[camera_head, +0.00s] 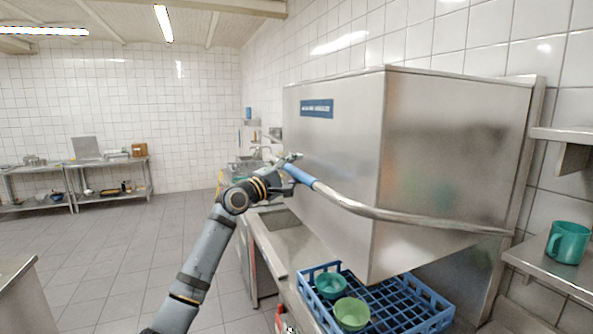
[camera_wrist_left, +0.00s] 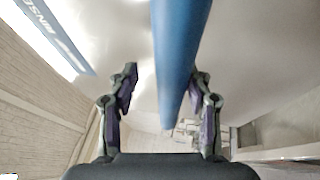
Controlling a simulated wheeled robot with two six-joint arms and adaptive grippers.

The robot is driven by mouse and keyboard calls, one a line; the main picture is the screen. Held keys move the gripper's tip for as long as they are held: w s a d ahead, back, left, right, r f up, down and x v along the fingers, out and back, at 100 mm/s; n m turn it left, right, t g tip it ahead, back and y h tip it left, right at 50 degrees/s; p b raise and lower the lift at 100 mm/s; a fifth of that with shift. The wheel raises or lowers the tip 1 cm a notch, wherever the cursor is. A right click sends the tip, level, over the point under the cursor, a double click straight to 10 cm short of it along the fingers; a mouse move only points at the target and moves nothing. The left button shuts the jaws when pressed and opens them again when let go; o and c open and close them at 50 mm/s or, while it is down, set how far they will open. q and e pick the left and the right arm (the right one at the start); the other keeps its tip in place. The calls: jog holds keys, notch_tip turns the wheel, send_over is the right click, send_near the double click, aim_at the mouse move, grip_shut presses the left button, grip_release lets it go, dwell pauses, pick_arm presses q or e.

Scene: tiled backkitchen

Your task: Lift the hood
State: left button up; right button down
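The hood (camera_head: 335,150) is a large steel box with a blue label, and its lower edge hangs over the blue rack (camera_head: 397,311). A bent steel handle bar (camera_head: 400,214) runs around it and has a blue grip section (camera_head: 299,174) at its left end. My left gripper (camera_head: 290,161) is at this blue grip. In the left wrist view the blue grip (camera_wrist_left: 180,60) passes between the two spread fingers (camera_wrist_left: 165,95), with a clear gap on the left finger's side and the right finger close to it. My right gripper is not in view.
A light green bowl (camera_head: 352,313) and a teal bowl (camera_head: 331,285) are in the rack. A teal mug (camera_head: 568,243) stands on a steel shelf (camera_head: 550,268) at the right. A steel counter (camera_head: 279,238) lies left of the hood. The tiled floor at left is open.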

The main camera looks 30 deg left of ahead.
pick_arm(q)
jog(key=shift+a+f, duration=0.1)
jog(key=shift+f, duration=0.1)
jog(key=v, duration=0.6)
jog(key=shift+s+a+r, duration=0.2)
jog(key=shift+s, duration=0.2)
jog(key=shift+s+d+f, duration=0.1)
jog(key=shift+s, duration=0.25)
jog(key=shift+w, duration=0.1)
